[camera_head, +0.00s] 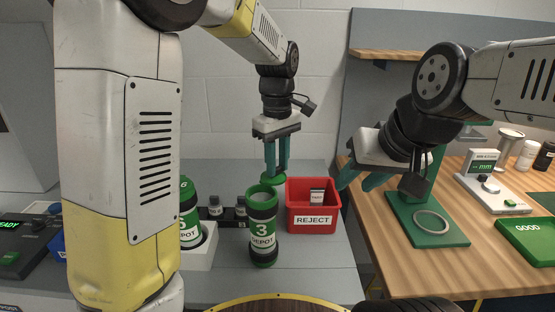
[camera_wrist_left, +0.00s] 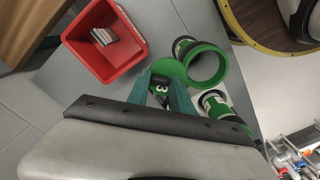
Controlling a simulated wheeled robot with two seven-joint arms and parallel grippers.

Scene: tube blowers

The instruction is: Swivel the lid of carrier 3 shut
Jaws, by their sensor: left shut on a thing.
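Carrier 3 (camera_head: 263,228) stands upright on the grey bench, a dark tube with green bands and a "3 DEPOT" label. In the left wrist view its open mouth (camera_wrist_left: 206,66) shows as a green ring. Its green lid (camera_wrist_left: 169,69) is swung out beside the mouth, and part of it also shows behind the carrier top in the head view (camera_head: 274,180). My left gripper (camera_head: 277,172) points down and is shut on the lid; the fingers (camera_wrist_left: 161,88) hide part of it. My right gripper (camera_head: 359,182) is open and empty, above the wooden table's left edge.
A red REJECT bin (camera_head: 314,222) holding a labelled item stands right of carrier 3. Another green carrier (camera_head: 189,225) sits in a white holder (camera_head: 201,250) at left, partly behind my arm. A green stand (camera_head: 428,225) and GOOD tray (camera_head: 528,240) are on the wooden table.

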